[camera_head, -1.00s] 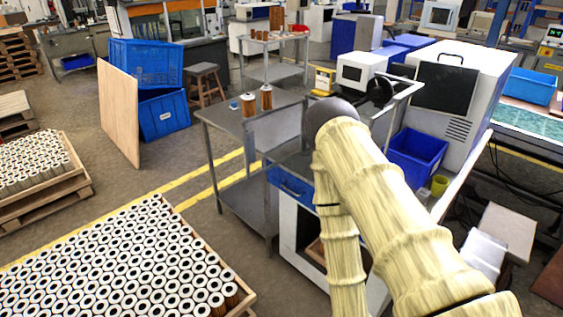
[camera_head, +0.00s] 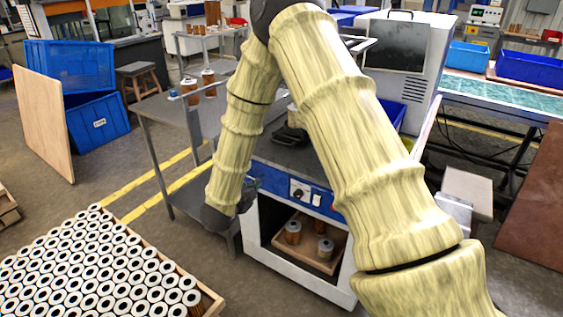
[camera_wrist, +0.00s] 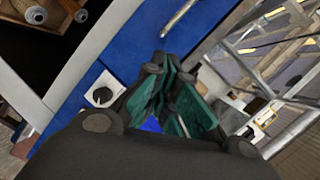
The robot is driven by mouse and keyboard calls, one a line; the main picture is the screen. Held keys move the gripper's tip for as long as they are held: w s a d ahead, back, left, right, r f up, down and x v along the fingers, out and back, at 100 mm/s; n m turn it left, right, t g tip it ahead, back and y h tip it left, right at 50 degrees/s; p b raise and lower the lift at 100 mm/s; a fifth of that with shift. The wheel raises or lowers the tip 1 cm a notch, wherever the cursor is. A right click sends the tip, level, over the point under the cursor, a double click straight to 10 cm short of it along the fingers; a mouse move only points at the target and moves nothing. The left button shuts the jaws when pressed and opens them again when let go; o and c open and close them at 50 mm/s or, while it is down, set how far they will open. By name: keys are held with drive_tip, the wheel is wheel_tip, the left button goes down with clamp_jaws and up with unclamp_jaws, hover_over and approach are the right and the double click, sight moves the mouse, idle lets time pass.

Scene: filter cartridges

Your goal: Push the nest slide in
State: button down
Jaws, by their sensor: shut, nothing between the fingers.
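The white machine with a blue front panel (camera_head: 300,190) stands in front of me. A black fixture (camera_head: 291,136) sits on its dark top (camera_head: 300,160), partly hidden by my arm. I cannot tell for sure which part is the nest slide. My gripper (camera_head: 250,187) is at the left end of the blue panel. In the wrist view my gripper (camera_wrist: 172,92) shows its teal fingers together and empty, over or near the blue panel (camera_wrist: 130,45). I cannot tell whether they touch it. A square dial (camera_wrist: 104,92) and a metal rod (camera_wrist: 180,18) show beside them.
A wooden tray (camera_head: 308,257) with cartridges (camera_head: 325,249) is in the machine's lower opening. A steel table (camera_head: 160,110) with cartridges on top stands to the left behind my gripper. A pallet of cartridges (camera_head: 95,270) is at the lower left. Blue crates (camera_head: 97,118) stand farther back.

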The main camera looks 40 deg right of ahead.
drive_tip(key=w+d+r+m+g+h+b, duration=0.2)
drive_tip(key=d+r+m+g+h, duration=0.1)
drive_tip(key=r+m, duration=0.5)
approach(297, 135)
drive_tip(key=shift+s+a+f+p, duration=0.15)
drive_tip(key=shift+f+p, duration=0.1)
drive_tip(key=shift+f, duration=0.35)
drive_tip(key=shift+s+a+f+p, duration=0.1)
drive_tip(key=shift+f+p, duration=0.1)
drive_tip(key=shift+f, duration=0.4)
drive_tip(key=x, duration=0.2)
drive_tip(key=r+x, duration=0.1)
drive_tip(key=x, duration=0.2)
drive_tip(key=b+x, duration=0.1)
drive_tip(key=x, duration=0.2)
drive_tip(key=shift+w+d+r, duration=0.15)
drive_tip(key=shift+w+r, duration=0.05)
drive_tip(key=shift+r, duration=0.15)
drive_tip(key=shift+d+r, duration=0.1)
drive_tip(key=shift+r, duration=0.15)
